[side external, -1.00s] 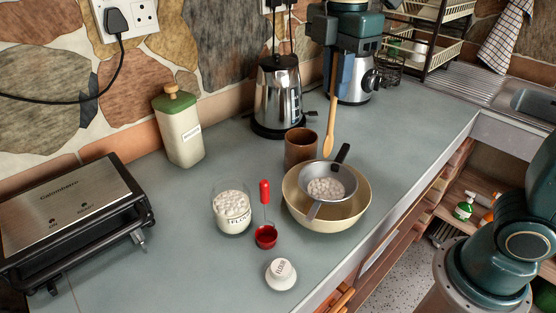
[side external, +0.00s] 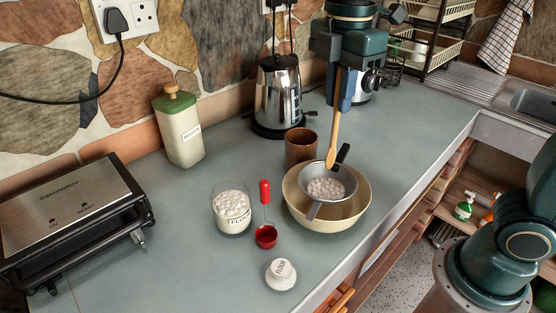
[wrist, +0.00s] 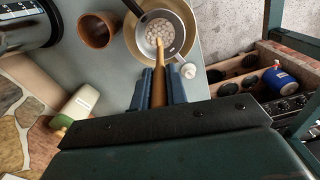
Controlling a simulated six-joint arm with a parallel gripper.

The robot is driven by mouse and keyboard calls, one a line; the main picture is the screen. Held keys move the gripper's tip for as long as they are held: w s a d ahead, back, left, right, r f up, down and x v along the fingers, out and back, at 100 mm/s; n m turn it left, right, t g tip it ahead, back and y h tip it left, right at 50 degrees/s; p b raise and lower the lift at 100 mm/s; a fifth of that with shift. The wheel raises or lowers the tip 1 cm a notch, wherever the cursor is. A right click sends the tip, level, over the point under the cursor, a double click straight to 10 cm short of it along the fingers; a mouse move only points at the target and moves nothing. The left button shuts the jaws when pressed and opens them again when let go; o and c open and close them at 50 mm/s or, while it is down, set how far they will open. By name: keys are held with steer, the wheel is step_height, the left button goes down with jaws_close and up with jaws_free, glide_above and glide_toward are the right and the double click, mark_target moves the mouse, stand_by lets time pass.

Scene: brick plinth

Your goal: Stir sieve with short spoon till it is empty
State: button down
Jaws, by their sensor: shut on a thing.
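My gripper (side external: 339,100) is shut on the wooden spoon (side external: 333,140), which points downward. It also shows in the wrist view (wrist: 160,88). The spoon's bowl end is above the far rim of the sieve, close to it; I cannot tell whether it touches. The grey sieve (side external: 309,193) holds white lumpy flour (side external: 326,189) and rests across the cream bowl (side external: 350,213). In the wrist view the spoon tip overlaps the flour in the sieve (wrist: 178,32). The inside of the bowl under the sieve is mostly hidden.
A brown cup (side external: 301,147) stands just behind the bowl. A kettle (side external: 278,95) stands behind, and a grill (side external: 75,215) sits far left.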

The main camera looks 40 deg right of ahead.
mark_target(337, 114)
steer(key=shift+f, duration=3.05)
steer(key=shift+d, duration=0.2)
